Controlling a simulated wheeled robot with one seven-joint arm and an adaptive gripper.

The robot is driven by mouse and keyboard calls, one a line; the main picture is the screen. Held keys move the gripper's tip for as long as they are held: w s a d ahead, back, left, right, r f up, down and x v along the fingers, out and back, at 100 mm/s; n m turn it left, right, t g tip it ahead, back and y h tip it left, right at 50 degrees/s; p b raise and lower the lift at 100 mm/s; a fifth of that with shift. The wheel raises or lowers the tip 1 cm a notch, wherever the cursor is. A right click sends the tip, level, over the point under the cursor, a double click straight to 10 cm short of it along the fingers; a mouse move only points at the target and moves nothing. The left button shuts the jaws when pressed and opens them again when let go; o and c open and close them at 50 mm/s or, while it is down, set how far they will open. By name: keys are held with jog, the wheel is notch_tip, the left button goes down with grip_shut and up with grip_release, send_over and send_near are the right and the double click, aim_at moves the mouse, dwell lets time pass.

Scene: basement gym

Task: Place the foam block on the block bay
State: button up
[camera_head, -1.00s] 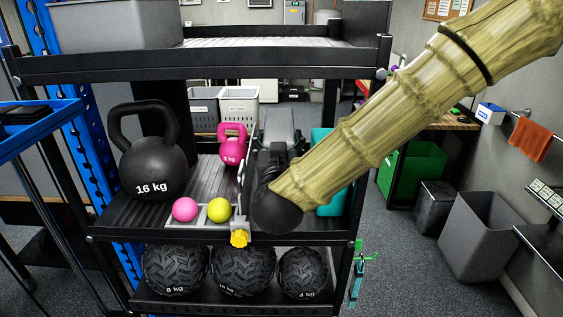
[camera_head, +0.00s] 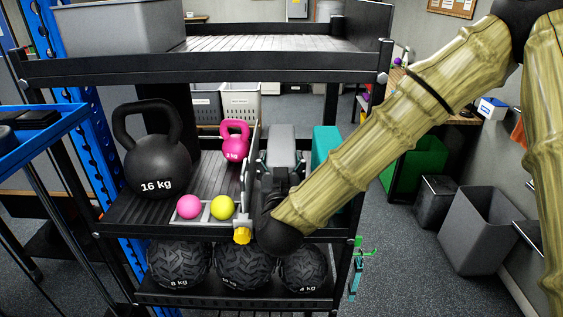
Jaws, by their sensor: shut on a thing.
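A grey block (camera_head: 282,142), which looks like the foam block, is held in my gripper (camera_head: 281,162) over the right part of the middle shelf. The black jaws are shut on its two sides. The block bay seems to be the shelf section right of the upright divider (camera_head: 248,170); its floor is mostly hidden by my gripper and arm. A teal block (camera_head: 326,145) stands at the right of this section, close beside the held block. I cannot tell whether the grey block touches the shelf.
A black 16 kg kettlebell (camera_head: 157,160), a pink kettlebell (camera_head: 235,146) and pink (camera_head: 189,207) and yellow (camera_head: 222,207) balls are left of the divider. The upper shelf (camera_head: 260,63) overhangs. A yellow knob (camera_head: 242,236) sits at the front edge. Textured balls (camera_head: 243,266) fill the lower shelf.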

jog(key=o, duration=1.6)
jog(key=shift+f, duration=0.1)
jog(key=shift+c, duration=0.2)
